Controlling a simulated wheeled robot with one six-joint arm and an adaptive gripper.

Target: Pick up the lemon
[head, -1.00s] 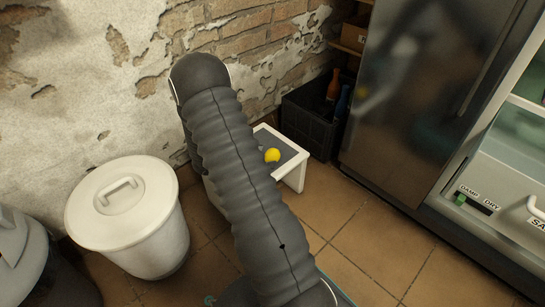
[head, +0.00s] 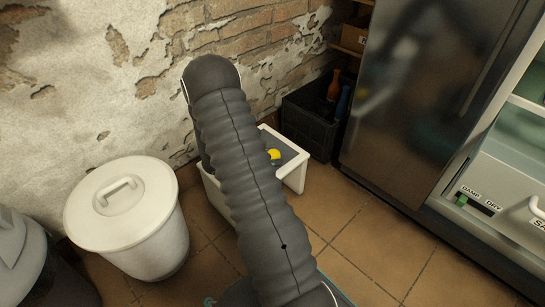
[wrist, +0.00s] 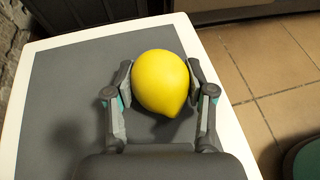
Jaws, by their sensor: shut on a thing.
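The yellow lemon (wrist: 160,82) sits between the two fingers of my gripper (wrist: 160,92) in the wrist view, with a finger against each side. My gripper is shut on it. Beneath is a small white table (wrist: 32,72) with a grey top; I cannot tell whether the lemon touches it. In the head view the lemon (head: 274,156) shows as a small yellow patch over the table (head: 297,176), partly covered. My arm hides most of the gripper and part of the table there.
A white lidded bin (head: 130,225) stands left of the table. A dark crate with bottles (head: 308,125) is behind it. A tall dark metal cabinet (head: 410,85) stands to the right. The tiled floor (head: 365,235) in front is clear. A peeling brick wall closes the back.

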